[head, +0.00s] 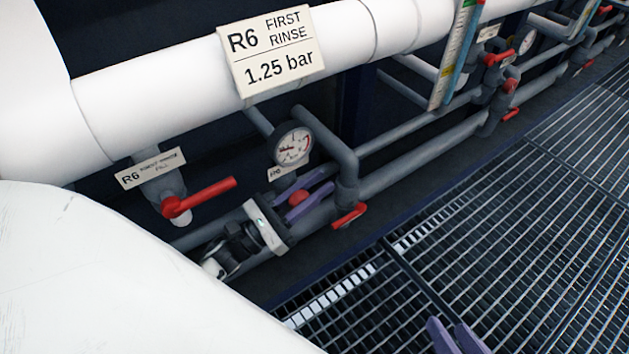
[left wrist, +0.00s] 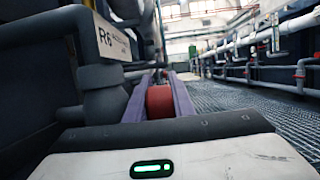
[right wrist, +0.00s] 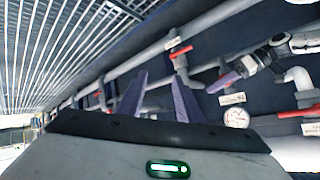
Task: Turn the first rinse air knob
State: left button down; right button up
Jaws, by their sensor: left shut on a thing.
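The red round air knob (head: 298,198) sits below the pressure gauge (head: 293,146). My left gripper (head: 308,196) has its purple fingers on either side of it. In the left wrist view the red knob (left wrist: 160,101) lies between the two fingers, and they are shut on it. The gauge's needle is too small to read exactly. A sign (head: 271,52) above reads R6 FIRST RINSE 1.25 bar. A small label (head: 277,174) by the knob is partly hidden. My right gripper (head: 456,337) is low over the grating; the right wrist view shows its fingers (right wrist: 158,100) apart and empty.
A red lever (head: 198,197) on the fill pipe is left of the knob. Another red lever (head: 349,215) is on the lower pipe just right of it. A white pipe (head: 170,85) runs above. Open floor grating (head: 500,220) lies to the right.

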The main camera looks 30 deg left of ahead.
pick_arm(q)
jog(key=g+y+p, duration=0.1)
jog(key=g+p, duration=0.1)
jog(key=p, duration=0.3)
jog(key=shift+w+f+g, duration=0.1)
jog(key=shift+g, duration=0.2)
notch_tip(320, 180, down, 2)
jog(key=g+y+p, duration=0.1)
jog(key=g+p, duration=0.2)
jog(key=p, duration=0.2)
jog(key=shift+y, duration=0.3)
pick_arm(e)
jog(key=s+d+m+t+h, duration=0.1)
jog(key=s+d+h, duration=0.1)
jog(key=d, duration=0.4)
jog(key=shift+s+d+r+m+h, duration=0.25)
jog(key=shift+m+h, duration=0.05)
jog(key=shift+h, duration=0.3)
pick_arm(q)
jog(key=c, duration=1.8)
grip_release()
